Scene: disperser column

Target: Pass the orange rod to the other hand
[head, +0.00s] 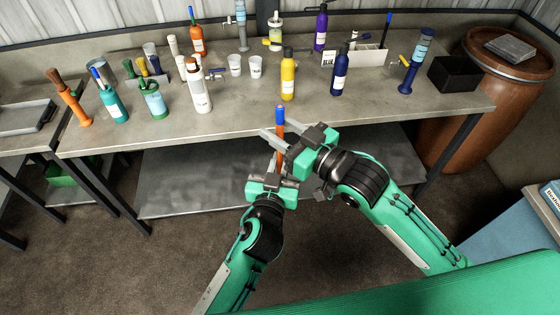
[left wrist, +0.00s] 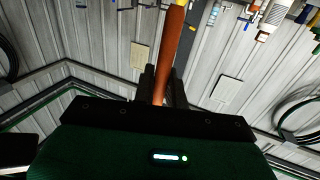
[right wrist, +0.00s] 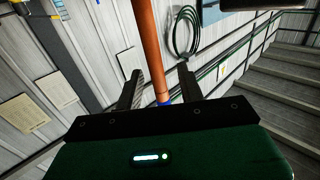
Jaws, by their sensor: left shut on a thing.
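The orange rod (head: 280,152) stands nearly upright between my two grippers, in front of the bench. My right gripper (head: 267,139) reaches in from the right, higher up. In the right wrist view its fingers are spread, with the rod (right wrist: 148,45) between them and gaps on both sides. The exact contact at the left fingers is partly hidden.
The grey workbench (head: 400,110) behind the grippers carries several bottles, including a yellow one (head: 288,78) and a dark blue one (head: 339,75). A black box (head: 455,75) sits at its right end, beside a brown barrel (head: 485,85). Open floor lies in front.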

